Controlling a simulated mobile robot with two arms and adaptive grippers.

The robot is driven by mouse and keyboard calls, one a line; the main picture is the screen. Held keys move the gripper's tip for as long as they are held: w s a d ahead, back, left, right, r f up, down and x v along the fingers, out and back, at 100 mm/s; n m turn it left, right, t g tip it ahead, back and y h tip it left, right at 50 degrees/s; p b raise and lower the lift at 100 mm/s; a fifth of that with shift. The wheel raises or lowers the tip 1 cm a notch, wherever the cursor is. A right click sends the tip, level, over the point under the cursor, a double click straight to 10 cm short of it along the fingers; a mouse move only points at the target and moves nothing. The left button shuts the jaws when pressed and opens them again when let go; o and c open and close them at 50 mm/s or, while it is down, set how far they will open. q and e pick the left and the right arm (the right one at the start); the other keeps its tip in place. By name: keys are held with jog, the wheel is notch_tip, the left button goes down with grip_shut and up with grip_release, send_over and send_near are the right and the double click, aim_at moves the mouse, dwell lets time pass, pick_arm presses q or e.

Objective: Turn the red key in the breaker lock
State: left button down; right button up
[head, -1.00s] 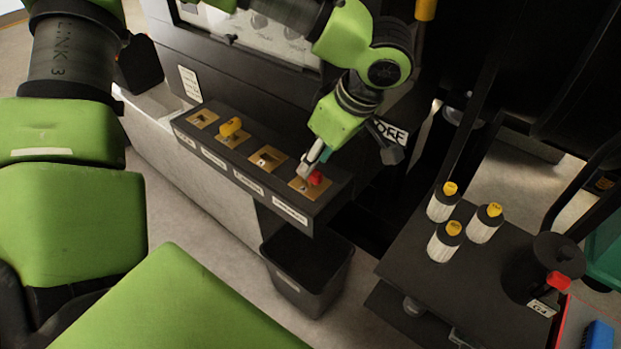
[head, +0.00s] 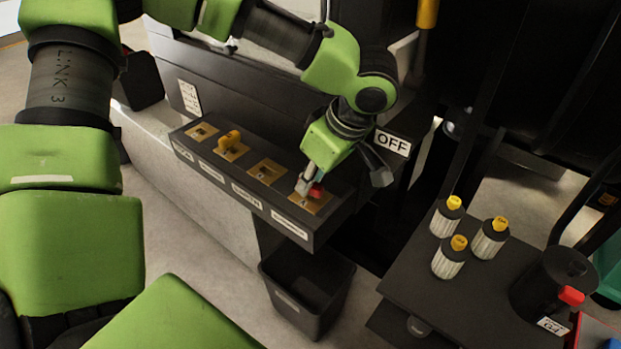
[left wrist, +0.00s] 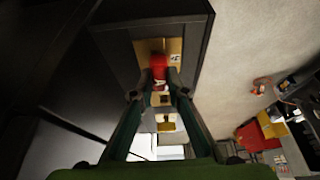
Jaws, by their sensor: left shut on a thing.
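The red key (head: 316,191) stands in the brass lock plate at the right end of a dark key panel (head: 250,205). My left gripper (head: 308,182) comes down on it from above and is shut on it. In the left wrist view the red key (left wrist: 159,66) is between the two fingertips (left wrist: 160,82), over its brass plate (left wrist: 175,48). The fingers hide part of the key and its slot. My right gripper is not in view.
A black bin (head: 308,292) stands on the floor below the panel's right end. A dark cart (head: 415,285) at right carries several white bottles with yellow caps and a black canister (head: 548,290). An OFF sign (head: 392,143) is close behind my gripper.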

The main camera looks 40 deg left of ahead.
pick_arm(q)
jog(key=m+t, duration=0.1)
jog(key=m, duration=0.1)
jog(key=shift+f+m+b, duration=0.1)
jog(key=shift+m+b, duration=0.2)
jog(key=shift+m, duration=0.1)
jog(key=shift+m+t+h, duration=0.3)
jog(key=shift+m+t, duration=0.2)
jog(key=shift+m, duration=0.5)
jog(key=m+t, duration=0.1)
jog(key=m, duration=0.2)
jog(key=shift+s+h, duration=0.1)
jog(key=shift+h, duration=0.3)
jog(key=shift+r+m+h+p, duration=0.3)
jog(key=shift+m+p, duration=0.1)
jog(key=shift+m, duration=0.6)
jog(key=shift+m+t+p, duration=0.3)
jog(key=shift+m, duration=0.4)
jog(key=m+h+p, duration=0.1)
jog(key=m+p, duration=0.1)
jog(key=m, duration=0.2)
jog(key=shift+t+h+p, duration=0.3)
jog(key=shift+h, duration=0.1)
jog(key=shift+m+h+p, duration=0.6)
jog(key=shift+m+p, duration=0.55)
jog(key=shift+m, duration=0.05)
jog(key=shift+f, duration=0.1)
jog(key=shift+f+m, duration=0.15)
jog(key=shift+m, duration=0.25)
